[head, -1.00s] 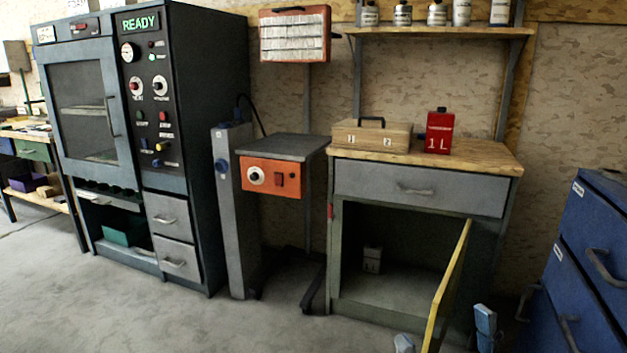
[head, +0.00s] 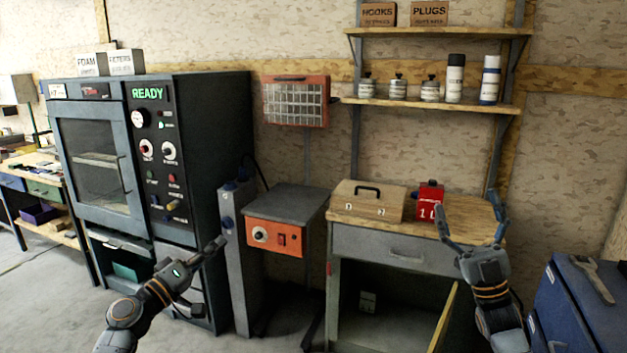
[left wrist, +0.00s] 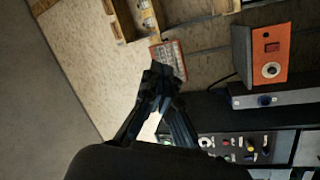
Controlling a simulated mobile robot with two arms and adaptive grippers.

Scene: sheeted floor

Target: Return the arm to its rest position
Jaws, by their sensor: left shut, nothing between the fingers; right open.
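My left gripper (head: 219,243) is raised at the lower left of the head view, in front of the dark oven cabinet. Its fingers are shut with nothing between them. In the left wrist view the same gripper (left wrist: 160,76) shows its dark fingers together, against the wall. My right gripper (head: 468,212) is raised at the lower right of the head view, fingers spread upward and empty. It overlaps the right end of the wooden-topped cabinet (head: 390,238) in the picture.
The oven cabinet (head: 207,130) stands left, its panel reading READY. A grey stand with an orange control box (head: 275,236) is in the middle. A yellow-edged door (head: 443,318) hangs open below the right arm. A blue drawer unit (head: 570,310) stands at the right. Bare floor shows at lower left.

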